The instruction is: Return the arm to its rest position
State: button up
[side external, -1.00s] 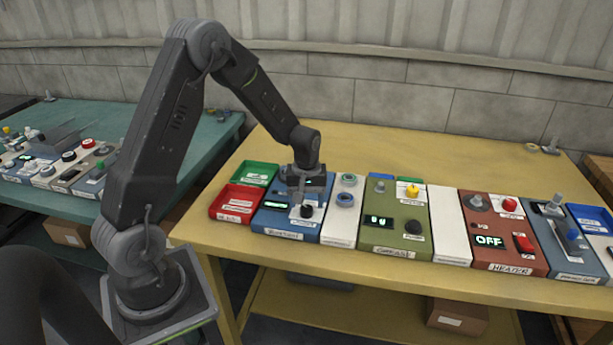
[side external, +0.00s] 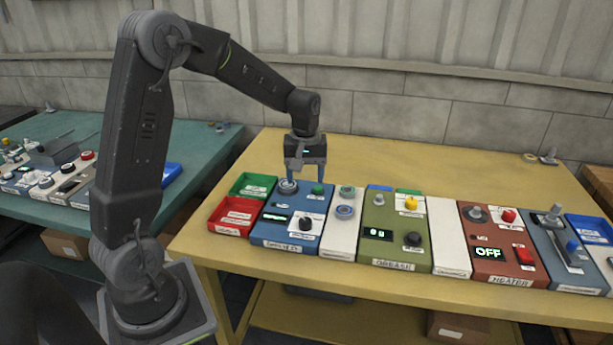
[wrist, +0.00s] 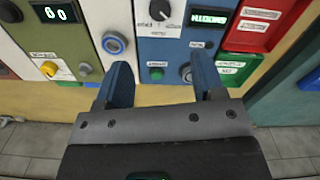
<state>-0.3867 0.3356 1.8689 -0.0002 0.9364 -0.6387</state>
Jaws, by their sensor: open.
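My gripper (side external: 305,178) is open and empty. In the side view it hangs fingers-down just above the back part of the blue chassis module (side external: 262,231), apart from it. In the wrist view its two blue fingers (wrist: 160,85) are spread, with the blue module (wrist: 161,53) beyond them. That module carries a black knob on a white plate (side external: 306,223), a green button (side external: 318,189), a grey round knob (side external: 288,187) and a lit display. My arm is bent above the table, its forearm sloping down toward the row.
Red (side external: 217,226) and green (side external: 236,187) trays lie left of the blue module. White, olive (side external: 375,250) and red heater (side external: 478,265) modules stand to the right; the heater reads OFF. A teal table (side external: 200,145) is at left.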

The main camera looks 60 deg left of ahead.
jog(key=s+d+r+m+t, duration=0.3)
jog(key=s+d+r+m, duration=0.3)
jog(key=s+d+r, duration=0.35)
jog(key=s+d+r+m+t, duration=0.2)
jog(key=s+d+m, duration=0.3)
jog(key=s, duration=0.4)
jog(key=shift+s+d+r+m+t, duration=0.15)
jog(key=shift+s+d+m+t, duration=0.2)
jog(key=shift+d, duration=0.25)
